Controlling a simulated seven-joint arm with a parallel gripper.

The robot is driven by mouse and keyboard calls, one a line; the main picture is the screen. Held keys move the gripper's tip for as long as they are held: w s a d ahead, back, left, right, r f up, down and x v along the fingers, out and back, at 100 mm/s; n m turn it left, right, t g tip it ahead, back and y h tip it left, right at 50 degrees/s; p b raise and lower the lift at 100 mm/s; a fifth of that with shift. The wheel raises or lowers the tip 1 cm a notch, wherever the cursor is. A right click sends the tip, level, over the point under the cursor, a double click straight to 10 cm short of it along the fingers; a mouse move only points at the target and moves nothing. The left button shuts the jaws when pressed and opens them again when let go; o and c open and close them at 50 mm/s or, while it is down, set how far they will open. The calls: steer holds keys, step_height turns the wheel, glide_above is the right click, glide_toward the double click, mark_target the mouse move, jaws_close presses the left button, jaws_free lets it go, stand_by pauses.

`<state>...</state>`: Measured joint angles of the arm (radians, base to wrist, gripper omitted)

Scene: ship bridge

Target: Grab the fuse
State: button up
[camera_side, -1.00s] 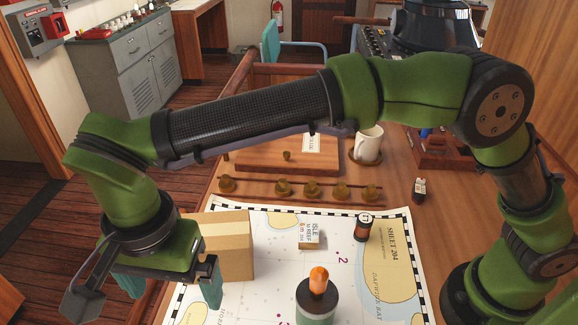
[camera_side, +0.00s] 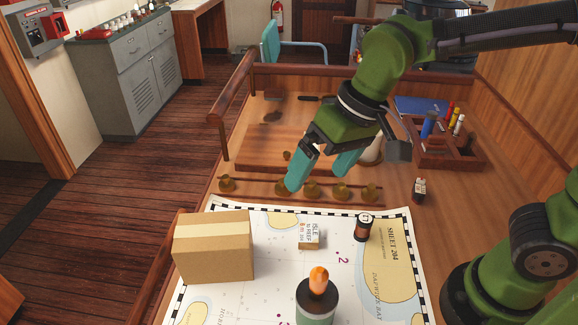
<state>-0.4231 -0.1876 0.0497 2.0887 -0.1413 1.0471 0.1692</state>
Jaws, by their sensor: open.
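I cannot tell for certain which thing is the fuse. A small dark cylinder with a copper-brown band (camera_side: 364,228) stands upright on the chart's right part. A small black piece with a pale top (camera_side: 419,189) is on the wood to the right of the chart. My gripper (camera_side: 320,173) is open, with two teal fingers pointing down and left. It is over the row of brass knobs, beyond the chart, and apart from both small pieces. I see nothing between the fingers.
The chart (camera_side: 268,262) bears a cardboard box (camera_side: 213,250), a small labelled block (camera_side: 309,236) and an orange-topped dark container (camera_side: 317,300). Brass knobs (camera_side: 227,184) line a wooden rail. A white mug (camera_side: 373,153) is partly hidden behind my gripper. A wooden organizer (camera_side: 447,153) holds markers.

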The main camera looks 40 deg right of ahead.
steer(key=s+d+m+t, duration=0.2)
steer(key=s+d, duration=0.3)
steer(key=d, duration=0.7)
steer(key=shift+s+t, duration=0.15)
steer(key=shift+t, duration=0.55)
steer(key=shift+s+d+r+m+t+h, duration=0.15)
steer(key=shift+d+r+m+t+h, duration=0.15)
steer(key=shift+d, duration=0.2)
steer(key=shift+s+d+r+m+t+h, duration=0.1)
steer(key=shift+d+r+m, duration=0.1)
steer(key=shift+d+m, duration=0.25)
steer(key=shift+c, duration=1.1)
steer(key=shift+d, duration=0.15)
steer(key=c, duration=0.5)
steer(key=shift+o, duration=0.2)
